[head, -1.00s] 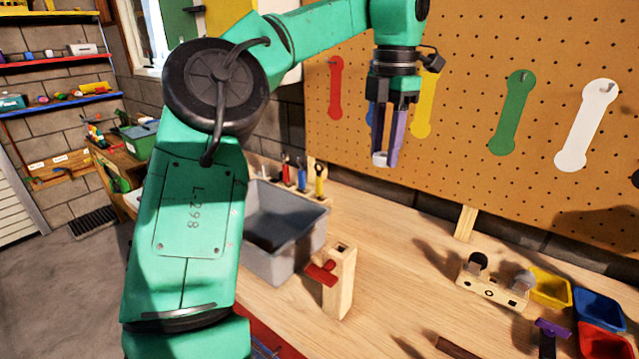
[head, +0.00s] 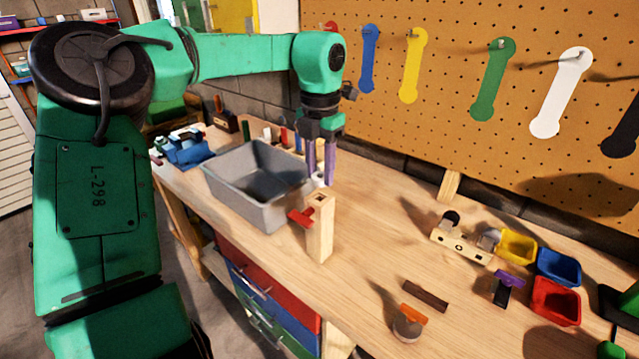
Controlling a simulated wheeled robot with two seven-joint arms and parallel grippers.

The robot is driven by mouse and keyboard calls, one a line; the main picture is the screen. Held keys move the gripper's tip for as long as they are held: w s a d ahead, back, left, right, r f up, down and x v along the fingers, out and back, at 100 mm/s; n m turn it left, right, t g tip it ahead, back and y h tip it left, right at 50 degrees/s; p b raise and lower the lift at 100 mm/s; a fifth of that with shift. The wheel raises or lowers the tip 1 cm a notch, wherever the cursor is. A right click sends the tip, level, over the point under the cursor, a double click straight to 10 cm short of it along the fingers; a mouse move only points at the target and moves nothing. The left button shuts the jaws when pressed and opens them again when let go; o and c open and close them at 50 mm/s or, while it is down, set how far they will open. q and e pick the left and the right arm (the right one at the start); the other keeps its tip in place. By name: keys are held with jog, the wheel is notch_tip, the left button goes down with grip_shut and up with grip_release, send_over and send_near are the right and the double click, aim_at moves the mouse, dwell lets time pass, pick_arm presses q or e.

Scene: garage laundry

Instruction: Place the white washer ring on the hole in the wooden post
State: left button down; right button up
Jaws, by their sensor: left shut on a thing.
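The wooden post (head: 320,230) stands upright near the front edge of the workbench, with a square hole (head: 320,199) in its top and a red piece (head: 301,217) sticking out of its left side. My left gripper (head: 319,182) points down just above and behind the post top. It is shut on the small white washer ring (head: 319,180), which shows between the purple fingertips. The ring looks close to the post's top; I cannot tell whether they touch. My right gripper is not in view.
A grey bin (head: 262,182) stands close to the left of the post. To the right lie a wooden block with holes (head: 462,242), yellow (head: 517,247), blue (head: 559,266) and red (head: 556,302) trays, and a dark bar (head: 426,296).

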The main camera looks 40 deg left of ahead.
aim_at(319, 185)
pick_arm(q)
notch_tip(319, 185, down, 3)
jog(key=shift+a+f, duration=0.1)
jog(key=shift+f, duration=0.05)
jog(key=shift+a+f, duration=0.1)
jog(key=shift+f, duration=0.35)
jog(key=shift+c, duration=2.4)
grip_release()
